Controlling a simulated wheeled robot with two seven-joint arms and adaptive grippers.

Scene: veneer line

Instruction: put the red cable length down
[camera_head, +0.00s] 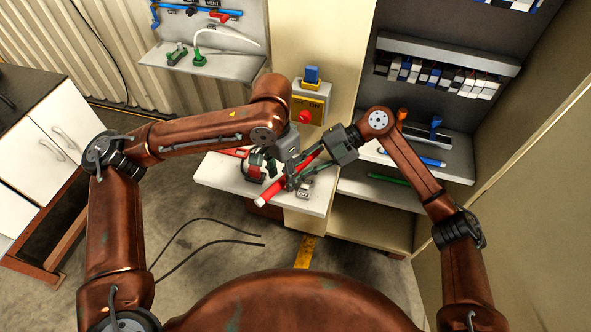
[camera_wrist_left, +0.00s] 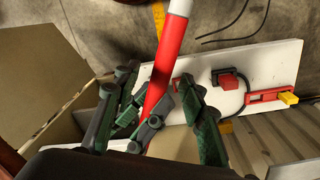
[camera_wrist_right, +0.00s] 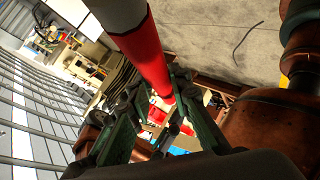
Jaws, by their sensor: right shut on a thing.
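The red cable length (camera_head: 272,194), a straight red rod with a white end, is held tilted over the white bench (camera_head: 223,174). My right gripper (camera_head: 310,172) is shut on it; the right wrist view shows the rod (camera_wrist_right: 146,55) running up from between the fingers (camera_wrist_right: 150,115). My left gripper (camera_head: 291,180) is close beside the right one at the rod. In the left wrist view its fingers (camera_wrist_left: 163,105) stand apart, with the rod (camera_wrist_left: 172,45) passing between them. The overlapping fingers hide where exactly they touch it.
A red-and-black plug (camera_head: 254,168) lies on the bench. A box with a red button (camera_head: 305,116) is behind it. Shelves at the right hold a blue rod (camera_head: 426,160) and a green rod (camera_head: 389,180). A white cabinet (camera_head: 52,140) stands at left.

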